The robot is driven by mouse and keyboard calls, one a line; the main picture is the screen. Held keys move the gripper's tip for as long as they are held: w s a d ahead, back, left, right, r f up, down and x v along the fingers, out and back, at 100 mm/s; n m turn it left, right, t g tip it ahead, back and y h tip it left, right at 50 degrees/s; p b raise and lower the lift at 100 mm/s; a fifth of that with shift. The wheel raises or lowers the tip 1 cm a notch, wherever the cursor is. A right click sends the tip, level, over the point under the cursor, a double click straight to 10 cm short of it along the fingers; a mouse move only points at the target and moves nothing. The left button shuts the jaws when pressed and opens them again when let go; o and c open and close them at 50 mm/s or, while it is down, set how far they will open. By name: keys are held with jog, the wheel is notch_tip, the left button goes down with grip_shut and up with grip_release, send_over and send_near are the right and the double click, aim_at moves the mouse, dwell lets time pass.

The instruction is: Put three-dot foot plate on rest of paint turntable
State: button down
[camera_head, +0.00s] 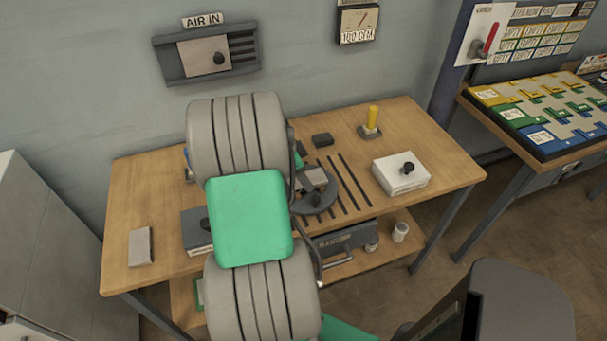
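A light grey flat block (140,246) lies at the table's left front, also with no dots visible. I cannot tell which piece, if either, is the three-dot foot plate. My grey ribbed arm with its green cover crosses the middle of the view.
The wooden table (440,172) holds a white box with a black knob (401,174), a yellow peg on a stand (372,118), a dark block (322,139) and dark strips. A partly hidden box (197,232) is left of my arm. A dark case (345,238) sits below.

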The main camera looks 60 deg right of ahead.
jog(key=c, duration=0.6)
grip_release()
jog(key=shift+w+r, duration=0.15)
jog(key=shift+r, duration=0.3)
jog(key=v, duration=1.1)
jog(key=w+a+r+n+t, duration=0.1)
jog(key=w+a+n+t, duration=0.1)
jog(key=w+a+n, duration=0.5)
jog(key=w+a+r+n+t, duration=0.15)
jog(key=w+a+n, duration=0.25)
jog(key=a, duration=0.4)
jog(key=a+n+t+y, duration=0.1)
jog(key=a+n, duration=0.4)
jog(key=a, duration=0.3)
jog(key=s+a+f+n+t+y, duration=0.1)
jog(key=a+n, duration=0.4)
jog(key=a, duration=0.4)
jog(key=a+n+t+y, duration=0.1)
jog(key=a+n, duration=0.5)
jog(key=a, duration=0.2)
jog(key=shift+s+a+f, duration=0.15)
jog(key=shift+s+f, duration=0.15)
jog(key=shift+f, duration=0.05)
